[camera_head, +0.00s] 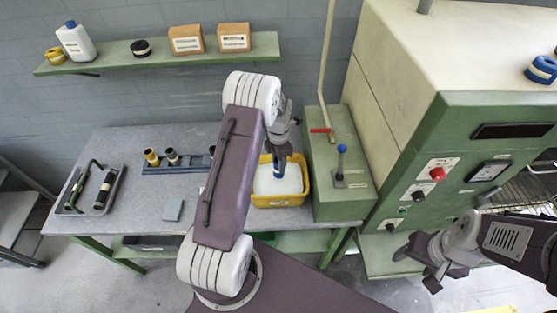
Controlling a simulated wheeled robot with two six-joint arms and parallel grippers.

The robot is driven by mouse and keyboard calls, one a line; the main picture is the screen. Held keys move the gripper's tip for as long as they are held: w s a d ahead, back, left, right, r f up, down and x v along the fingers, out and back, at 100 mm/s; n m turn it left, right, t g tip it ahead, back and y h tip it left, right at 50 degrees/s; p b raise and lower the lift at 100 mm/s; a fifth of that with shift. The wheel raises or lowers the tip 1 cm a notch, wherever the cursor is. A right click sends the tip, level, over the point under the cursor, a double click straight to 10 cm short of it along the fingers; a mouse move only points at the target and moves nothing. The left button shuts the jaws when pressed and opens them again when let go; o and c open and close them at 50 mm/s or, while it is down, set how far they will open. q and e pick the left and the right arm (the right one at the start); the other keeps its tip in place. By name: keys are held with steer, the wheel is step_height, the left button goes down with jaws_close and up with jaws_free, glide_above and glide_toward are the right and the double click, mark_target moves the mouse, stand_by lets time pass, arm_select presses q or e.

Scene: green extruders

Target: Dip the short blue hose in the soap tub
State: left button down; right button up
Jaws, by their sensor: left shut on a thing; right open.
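The yellow soap tub (257,190) stands on the grey table, filled with white soap. My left gripper (281,150) is over the back of the tub, pointing down and shut on the short blue hose (280,169). The hose is upright, its lower end over or in the white soap; I cannot tell if it touches. My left forearm hides part of the tub's left side. My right gripper (420,270) is open and empty at the lower right, in front of the green machine and away from the tub.
A rack (157,168) with short hose pieces stands left of my forearm, partly hidden. A tray (69,209) with tools lies at the table's left. A green box with a lever (340,165) stands close right of the tub. A shelf (115,62) hangs above.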

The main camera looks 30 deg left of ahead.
arm_select(q)
step_height(320, 180, down, 7)
steer(key=b, duration=0.4)
steer(key=shift+a+f, duration=0.15)
steer(key=shift+a, duration=0.1)
stand_by(0.8)
step_height(320, 180, up, 12)
steer(key=p, duration=0.9)
